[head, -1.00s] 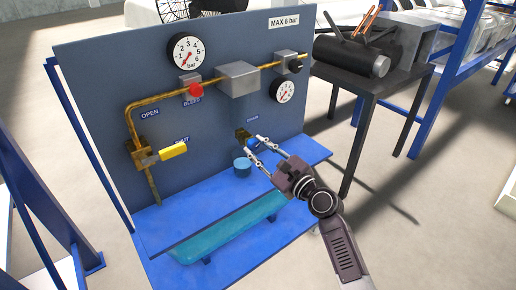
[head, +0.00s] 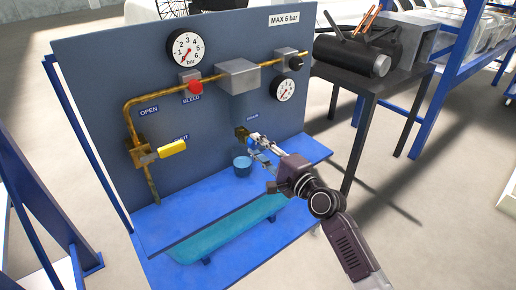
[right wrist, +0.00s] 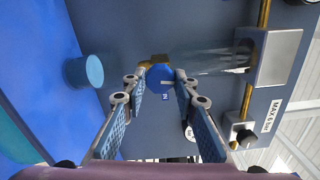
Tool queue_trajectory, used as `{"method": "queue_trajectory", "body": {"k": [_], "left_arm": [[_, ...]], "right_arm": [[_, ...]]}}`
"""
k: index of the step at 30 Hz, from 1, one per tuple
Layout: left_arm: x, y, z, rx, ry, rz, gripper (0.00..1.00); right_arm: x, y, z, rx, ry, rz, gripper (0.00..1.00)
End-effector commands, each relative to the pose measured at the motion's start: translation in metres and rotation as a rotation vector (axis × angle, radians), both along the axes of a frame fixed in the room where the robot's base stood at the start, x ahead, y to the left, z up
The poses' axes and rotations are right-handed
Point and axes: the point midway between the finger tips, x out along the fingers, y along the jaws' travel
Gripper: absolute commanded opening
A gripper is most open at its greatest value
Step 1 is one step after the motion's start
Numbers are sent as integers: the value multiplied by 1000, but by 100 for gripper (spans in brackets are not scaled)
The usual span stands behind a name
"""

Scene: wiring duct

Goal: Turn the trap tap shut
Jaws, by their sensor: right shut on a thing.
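The trap tap is a brass fitting (head: 242,133) low on the grey-blue panel, under a small label. In the head view the fingers largely hide the knob. My left gripper is in neither view.
A blue cup (head: 242,165) stands just below the tap. The yellow lever (head: 172,149), red bleed button (head: 195,87), regulator block (head: 238,77) and gauges (head: 187,48) are on the panel (head: 90,80). A dark table (head: 380,85) stands to the right.

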Motion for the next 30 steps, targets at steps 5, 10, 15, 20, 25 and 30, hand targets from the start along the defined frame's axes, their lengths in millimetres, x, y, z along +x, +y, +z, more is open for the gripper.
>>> {"method": "queue_trajectory", "body": {"k": [5, 10, 15, 20, 25, 30], "left_arm": [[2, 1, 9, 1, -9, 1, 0], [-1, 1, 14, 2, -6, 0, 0], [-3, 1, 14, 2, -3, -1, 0], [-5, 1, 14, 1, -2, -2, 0], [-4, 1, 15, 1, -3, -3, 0], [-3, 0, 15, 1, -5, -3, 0]], "right_arm": [[0, 0, -3, -80, -53, 2, 2], [0, 0, -2, -125, -85, 2, 2], [0, 0, -2, -144, -99, 2, 2], [0, 0, -2, -150, -103, 2, 2], [0, 0, -2, -149, -102, 2, 2], [0, 0, -2, -149, -102, 2, 36]]}}
